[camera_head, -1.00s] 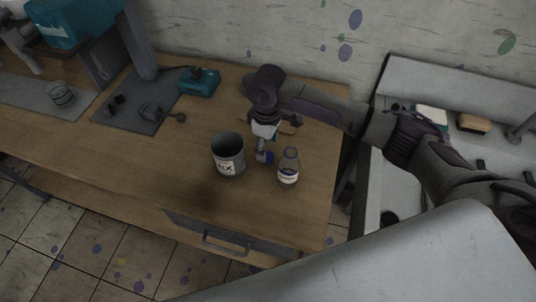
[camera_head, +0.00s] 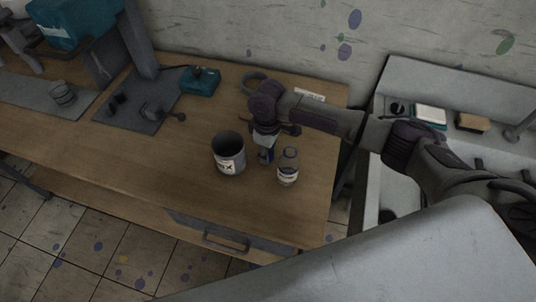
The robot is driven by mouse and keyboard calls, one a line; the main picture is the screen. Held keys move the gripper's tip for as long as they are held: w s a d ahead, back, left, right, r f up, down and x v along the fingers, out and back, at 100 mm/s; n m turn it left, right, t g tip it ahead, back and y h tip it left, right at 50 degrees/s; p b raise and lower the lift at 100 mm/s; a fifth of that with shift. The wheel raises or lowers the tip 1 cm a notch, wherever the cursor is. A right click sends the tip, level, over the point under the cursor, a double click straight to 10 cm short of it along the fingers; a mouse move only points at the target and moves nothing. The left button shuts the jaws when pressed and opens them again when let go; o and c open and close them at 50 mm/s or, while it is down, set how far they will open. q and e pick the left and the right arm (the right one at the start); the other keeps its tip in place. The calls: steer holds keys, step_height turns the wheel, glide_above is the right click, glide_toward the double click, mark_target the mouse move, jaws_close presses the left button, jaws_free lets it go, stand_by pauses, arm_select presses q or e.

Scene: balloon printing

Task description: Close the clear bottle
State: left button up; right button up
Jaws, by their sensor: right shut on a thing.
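The clear bottle (camera_head: 288,168), with a white and dark label, stands upright and open-topped near the right end of the wooden table. My right gripper (camera_head: 266,156) points down just left of the bottle's neck, between it and a dark metal can. It is shut on a small blue cap (camera_head: 265,157), held apart from the bottle mouth. The fingertips and cap are small and dark, so the exact grip is hard to see. My left gripper is not in view.
The dark can (camera_head: 229,158) with a white label stands close left of the gripper. A teal device (camera_head: 201,82) and a dark mat (camera_head: 134,112) lie further left. A sink counter (camera_head: 420,75) is at the right. The table front (camera_head: 150,165) is clear.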

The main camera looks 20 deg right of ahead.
step_height(320, 180, up, 9)
steer(key=shift+f+b, duration=0.15)
steer(key=shift+b, duration=0.6)
steer(key=shift+r, duration=0.7)
steer(key=s+d+r+m, duration=0.2)
steer(key=s+r+m, duration=0.1)
steer(key=s, duration=0.4)
steer(key=s+d+r+m, duration=0.2)
steer(key=s+m, duration=0.4)
steer(key=s, duration=0.1)
steer(key=shift+r, duration=0.4)
